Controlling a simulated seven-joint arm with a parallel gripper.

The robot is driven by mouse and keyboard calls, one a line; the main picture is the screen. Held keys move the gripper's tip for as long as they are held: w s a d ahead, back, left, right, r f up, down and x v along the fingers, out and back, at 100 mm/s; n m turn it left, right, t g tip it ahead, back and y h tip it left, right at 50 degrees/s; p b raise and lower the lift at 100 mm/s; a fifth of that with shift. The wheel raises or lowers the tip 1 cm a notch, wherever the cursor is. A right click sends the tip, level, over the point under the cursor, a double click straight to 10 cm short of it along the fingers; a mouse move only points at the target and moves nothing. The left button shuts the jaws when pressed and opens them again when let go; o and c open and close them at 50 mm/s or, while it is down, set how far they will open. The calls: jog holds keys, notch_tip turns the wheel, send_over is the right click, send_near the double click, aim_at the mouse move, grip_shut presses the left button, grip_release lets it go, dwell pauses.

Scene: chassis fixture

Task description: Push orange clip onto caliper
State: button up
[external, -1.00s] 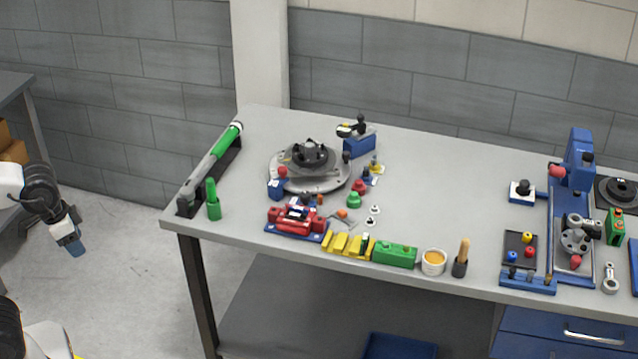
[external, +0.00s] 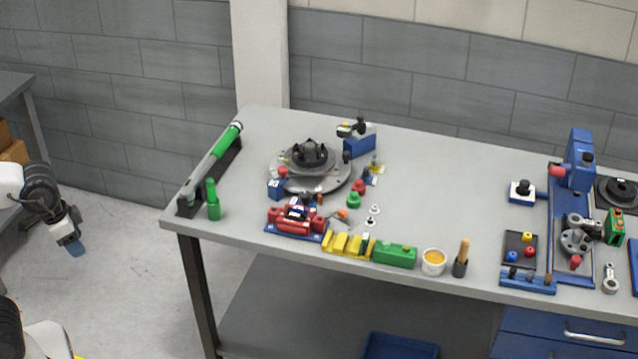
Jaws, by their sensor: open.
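A red caliper (external: 292,227) sits on a blue base plate near the front left edge of the workbench. A small orange piece (external: 342,213), which may be the orange clip, lies on the bench just right of the caliper, beside small white-and-black parts. It is too small to make out its shape. My gripper (external: 74,247) hangs at the far left, off the bench and well away from the caliper and the orange piece. It points down, open, with nothing visible in it.
Yellow blocks (external: 348,244), a green block (external: 395,256) and a cup of orange material (external: 433,262) line the front edge. A round grey fixture (external: 325,182) stands behind the caliper. A green-handled tool (external: 225,142) lies in a rack at left. The bench middle is clear.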

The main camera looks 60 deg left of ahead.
jog(key=c, duration=0.4)
jog(key=shift+o, duration=0.2)
jog(key=w+r+n, duration=0.2)
jog(key=w+n, duration=0.2)
jog(key=w, duration=0.9)
jog(key=w+r+n+g, duration=0.15)
jog(key=w+n, duration=0.25)
jog(key=w, duration=0.9)
jog(key=w+r+n, duration=0.3)
jog(key=w, duration=1)
jog(key=w+a+f+n, duration=0.1)
jog(key=w+f+n, duration=0.2)
jog(key=w+f, duration=0.3)
jog(key=w+a+f+n, duration=0.1)
jog(key=w+f+n, duration=0.3)
jog(key=w, duration=1.2)
jog(key=w+a+f+n+g, duration=0.1)
jog(key=w+f+n, duration=0.3)
jog(key=w+f, duration=0.5)
jog(key=shift+w+f, duration=0.2)
jog(key=shift+w, duration=1.25)
jog(key=shift+w+f+n, duration=0.3)
jog(key=shift+w, duration=0.05)
